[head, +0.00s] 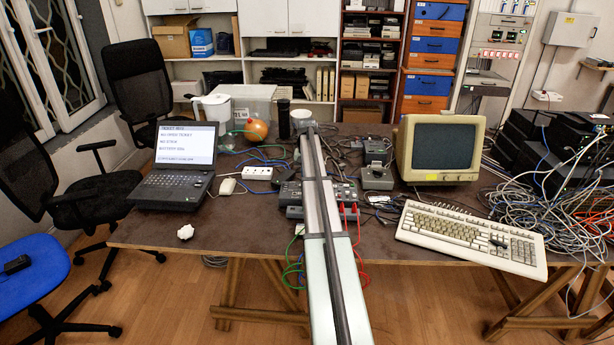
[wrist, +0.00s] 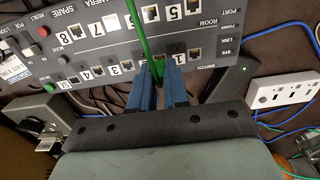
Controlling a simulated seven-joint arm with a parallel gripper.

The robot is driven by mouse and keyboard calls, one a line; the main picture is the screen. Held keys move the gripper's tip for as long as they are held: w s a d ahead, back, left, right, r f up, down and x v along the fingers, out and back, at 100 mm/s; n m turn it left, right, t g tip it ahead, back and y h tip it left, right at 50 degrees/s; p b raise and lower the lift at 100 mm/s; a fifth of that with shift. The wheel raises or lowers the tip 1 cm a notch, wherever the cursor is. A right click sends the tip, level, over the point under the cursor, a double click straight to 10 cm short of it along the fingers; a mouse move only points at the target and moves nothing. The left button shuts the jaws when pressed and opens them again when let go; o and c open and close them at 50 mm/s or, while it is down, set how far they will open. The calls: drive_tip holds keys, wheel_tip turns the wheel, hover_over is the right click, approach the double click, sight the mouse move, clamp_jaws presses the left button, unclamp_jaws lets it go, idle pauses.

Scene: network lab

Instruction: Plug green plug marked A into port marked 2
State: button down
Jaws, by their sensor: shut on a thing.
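My gripper (wrist: 159,75) has its two blue fingers close together, shut on the green plug, of which little shows between the fingertips. The green cable (wrist: 136,28) runs from there up across the panel. The mark A is not visible. The grey switch panel (wrist: 80,52) fills the upper wrist view, with numbered ports. The fingertips are over the row with labels 1, 3 and 4, between 1 and 3. Port 2 is largely hidden there, and I cannot tell whether the plug is in it. In the head view my arm covers the gripper; part of the switch box (head: 291,194) shows beside it.
A white power strip (wrist: 283,91) lies right of the panel in the wrist view. Red cables (head: 350,210) hang at the table's front. A laptop (head: 178,168) stands left; a keyboard (head: 470,238) and an old monitor (head: 438,148) stand right. Tangled cables (head: 552,205) cover the far right.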

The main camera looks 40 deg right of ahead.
drive_tip(key=shift+f, duration=0.7)
idle(1.1)
drive_tip(key=c, duration=1)
unclamp_jaws()
drive_tip(key=shift+c, duration=0.2)
wheel_tip(320, 180, up, 14)
drive_tip(key=shift+f, duration=0.1)
